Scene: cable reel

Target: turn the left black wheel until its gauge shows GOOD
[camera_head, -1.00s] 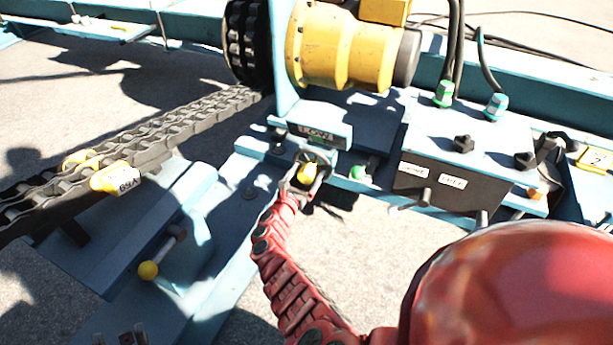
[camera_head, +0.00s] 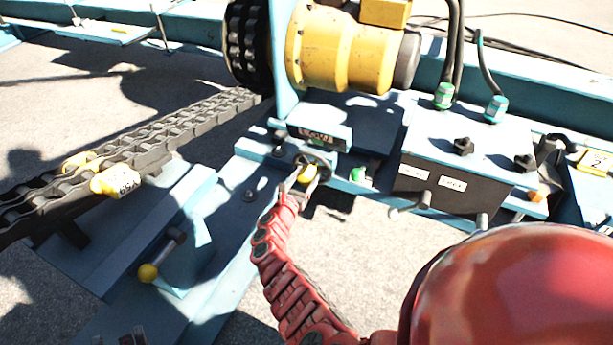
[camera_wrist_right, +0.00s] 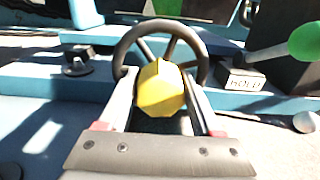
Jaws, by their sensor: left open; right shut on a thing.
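A small black spoked wheel (camera_wrist_right: 204,62) stands below a small labelled gauge plate (camera_head: 318,138) on the blue frame; its reading is too small to make out. A yellow knob (camera_wrist_right: 160,90) sits in front of the wheel's lower part. My right gripper (camera_head: 306,176) is shut on this knob; its fingers lie on either side of it in the right wrist view. Part of the wheel rim is hidden behind the knob and fingers.
A dark control box (camera_head: 450,187) with black knobs stands to the right. A green knob (camera_head: 358,174) is close beside the wheel. A yellow motor (camera_head: 345,50) is above. A heavy chain (camera_head: 150,140) runs left, and a yellow-tipped lever (camera_head: 148,272) stands below it.

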